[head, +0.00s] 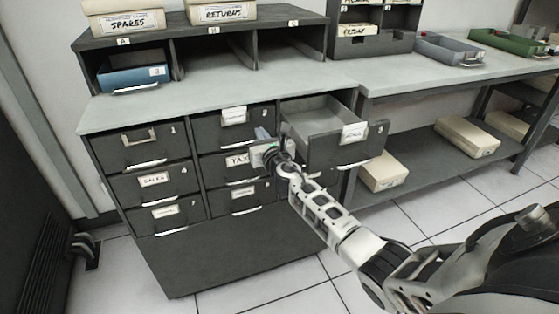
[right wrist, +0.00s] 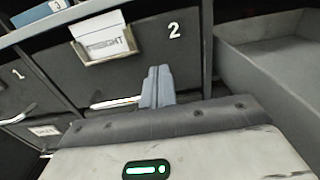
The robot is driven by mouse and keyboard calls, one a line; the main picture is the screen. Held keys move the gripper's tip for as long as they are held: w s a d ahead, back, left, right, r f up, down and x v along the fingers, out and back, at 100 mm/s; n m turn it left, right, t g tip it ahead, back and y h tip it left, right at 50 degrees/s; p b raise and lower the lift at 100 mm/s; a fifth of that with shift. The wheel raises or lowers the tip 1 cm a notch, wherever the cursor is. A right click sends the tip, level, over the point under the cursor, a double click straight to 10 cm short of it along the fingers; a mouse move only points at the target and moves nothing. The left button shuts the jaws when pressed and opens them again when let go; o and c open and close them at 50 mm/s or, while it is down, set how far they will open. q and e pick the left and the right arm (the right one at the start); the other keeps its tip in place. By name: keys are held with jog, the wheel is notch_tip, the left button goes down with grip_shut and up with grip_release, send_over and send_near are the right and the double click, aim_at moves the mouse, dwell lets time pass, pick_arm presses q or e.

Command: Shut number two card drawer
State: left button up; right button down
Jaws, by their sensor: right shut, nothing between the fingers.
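The number two drawer (head: 232,128) is in the top row, middle column, of the dark cabinet. Its front looks level with the cabinet face in the head view. The right wrist view shows its front (right wrist: 150,55) close up, with the digit 2, a white card in a holder and a pale bar handle (right wrist: 115,102). My right gripper (head: 263,134) is at the lower right of this front. Its closed, empty fingertips (right wrist: 158,72) overlap the front just right of the handle; I cannot tell whether they touch. My left gripper is out of view.
The top right drawer (head: 345,150) stands pulled out, its open box (right wrist: 270,65) just right of my right gripper. The other drawers look shut. A blue tray (head: 133,78) sits in a cubby above. A bench (head: 440,78) with a lower shelf stands at right.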

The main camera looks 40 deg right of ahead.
jog(key=p+v, duration=0.2)
jog(key=v, duration=1)
jog(key=s+a+f+m+g+y+p, duration=0.1)
jog(key=s+a+f+m+g+y, duration=0.2)
jog(key=s+a+m, duration=0.7)
jog(key=s+a+f+m+g+y+p, duration=0.1)
jog(key=s+a+f+m+g+y, duration=0.2)
jog(key=s+a+m, duration=0.8)
notch_tip(320, 180, down, 3)
jog(key=s+m+y, duration=0.1)
jog(key=s+m, duration=0.2)
jog(key=m, duration=0.7)
jog(key=shift+r+g+y, duration=0.2)
jog(key=shift+g+y, duration=0.1)
jog(key=shift+y, duration=0.1)
